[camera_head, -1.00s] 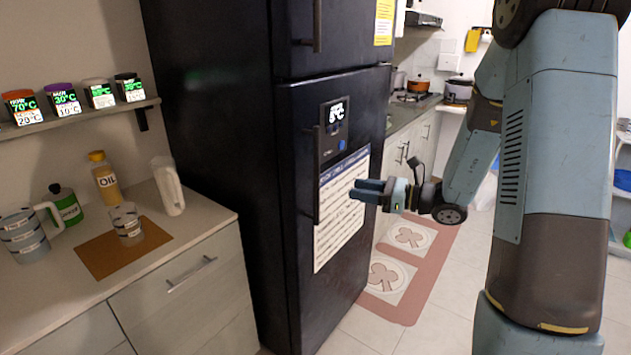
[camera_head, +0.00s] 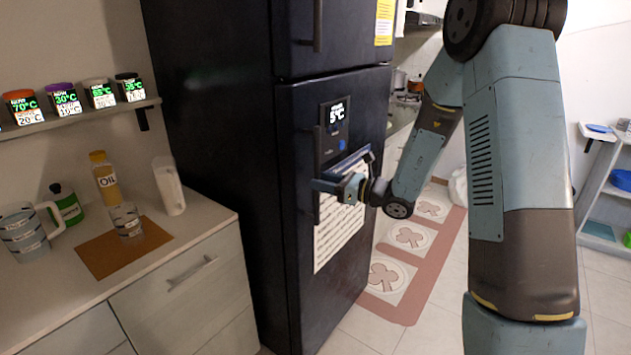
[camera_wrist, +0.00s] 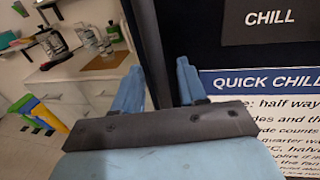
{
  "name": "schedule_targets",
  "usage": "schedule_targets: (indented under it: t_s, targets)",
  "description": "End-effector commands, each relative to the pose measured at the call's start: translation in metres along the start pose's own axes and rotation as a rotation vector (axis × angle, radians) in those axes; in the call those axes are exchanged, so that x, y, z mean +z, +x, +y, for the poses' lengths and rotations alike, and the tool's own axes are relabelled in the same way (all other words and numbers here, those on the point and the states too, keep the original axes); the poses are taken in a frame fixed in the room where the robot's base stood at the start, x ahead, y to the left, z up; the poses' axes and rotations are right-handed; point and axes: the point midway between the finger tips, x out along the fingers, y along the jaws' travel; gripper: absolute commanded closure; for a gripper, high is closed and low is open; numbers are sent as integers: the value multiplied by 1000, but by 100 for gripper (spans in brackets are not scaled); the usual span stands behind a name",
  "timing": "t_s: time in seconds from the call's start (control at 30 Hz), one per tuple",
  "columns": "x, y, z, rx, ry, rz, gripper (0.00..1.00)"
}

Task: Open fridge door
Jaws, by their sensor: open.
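The fridge is tall and black, with its lower door (camera_head: 300,260) shut in the head view. A dark vertical handle (camera_head: 317,148) runs along that door's left edge. My gripper (camera_head: 336,172) is at the door front by the handle, with its fingers spread. In the wrist view, the handle (camera_wrist: 148,40) passes between the two blue fingers of my gripper (camera_wrist: 158,80), with a finger on each side. The fingers do not look closed on it. Part of the handle is hidden behind my gripper in the head view.
A counter (camera_head: 215,225) with an oil bottle (camera_head: 105,178), jugs and a cup stands left of the fridge. A shelf (camera_head: 75,118) with several spice dispensers is above it. Tiled floor (camera_head: 375,335) and a pink mat (camera_head: 405,310) lie in front and right.

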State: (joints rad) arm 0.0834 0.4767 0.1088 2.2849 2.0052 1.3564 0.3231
Motion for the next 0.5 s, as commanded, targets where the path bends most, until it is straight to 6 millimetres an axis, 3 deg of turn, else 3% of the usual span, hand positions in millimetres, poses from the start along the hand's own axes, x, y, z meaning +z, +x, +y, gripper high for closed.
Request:
schedule_targets:
  t_s: [0.2,0.5]
  targets:
    - [0,18,0,1,-1,0,59]
    - [0,21,0,0,0,0,59]
